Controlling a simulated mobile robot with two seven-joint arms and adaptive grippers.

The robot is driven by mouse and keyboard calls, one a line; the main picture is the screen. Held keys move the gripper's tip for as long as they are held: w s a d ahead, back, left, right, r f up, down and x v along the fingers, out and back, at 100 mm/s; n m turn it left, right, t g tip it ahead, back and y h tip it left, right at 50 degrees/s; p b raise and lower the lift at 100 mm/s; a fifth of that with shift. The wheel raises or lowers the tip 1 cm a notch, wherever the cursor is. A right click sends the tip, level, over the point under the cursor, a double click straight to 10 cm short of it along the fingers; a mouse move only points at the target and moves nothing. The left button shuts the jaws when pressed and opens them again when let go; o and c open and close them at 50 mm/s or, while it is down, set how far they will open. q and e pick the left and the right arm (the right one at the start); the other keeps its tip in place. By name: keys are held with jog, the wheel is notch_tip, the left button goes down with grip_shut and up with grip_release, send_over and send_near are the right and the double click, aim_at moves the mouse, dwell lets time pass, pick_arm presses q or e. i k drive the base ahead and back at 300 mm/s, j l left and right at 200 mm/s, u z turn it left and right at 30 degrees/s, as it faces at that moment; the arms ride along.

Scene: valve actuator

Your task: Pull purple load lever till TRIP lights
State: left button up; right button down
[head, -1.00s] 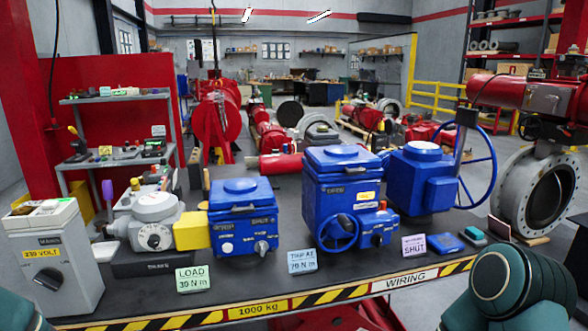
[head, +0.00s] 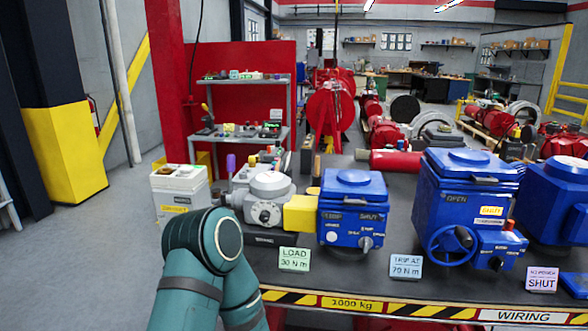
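The purple load lever (head: 231,162) stands upright behind and left of the grey gear unit (head: 268,198), which joins a yellow coupling block (head: 300,213). A blue actuator (head: 352,210) stands right of that block, behind a green card reading LOAD 30 N m (head: 294,259). A second card reads TRIP AT 70 N m (head: 405,266). No lamp labelled TRIP can be made out. A teal link of my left arm rises at the lower left, in front of the bench. Neither gripper shows, and nothing visible touches the lever.
A pale supply box (head: 181,195) with small coloured parts on top stands at the bench's left end, partly hidden by my arm. A larger blue actuator with a handwheel (head: 449,243) stands to the right. A red post (head: 166,75) rises behind. The floor (head: 90,250) at left is clear.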

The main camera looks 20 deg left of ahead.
aim_at(230, 165)
jog(key=u, duration=1.8)
jog(key=i+j+u, duration=0.25)
jog(key=i+u, duration=0.75)
jog(key=i+j+z, duration=0.1)
jog(key=i, duration=0.55)
jog(key=i+j+z, duration=0.1)
jog(key=i, duration=0.55)
jog(key=i+l+z, duration=0.1)
jog(key=i+z, duration=0.65)
jog(key=i+j+z, duration=0.15)
jog(key=i+z, duration=0.2)
jog(key=i+l+z, duration=0.1)
jog(key=i+z, duration=0.35)
jog(key=i, duration=0.15)
jog(key=i+j+z, duration=0.1)
jog(key=i+z, duration=0.4)
jog(key=i+j+z, duration=0.2)
jog(key=i, duration=1.4)
jog(key=l, duration=0.1)
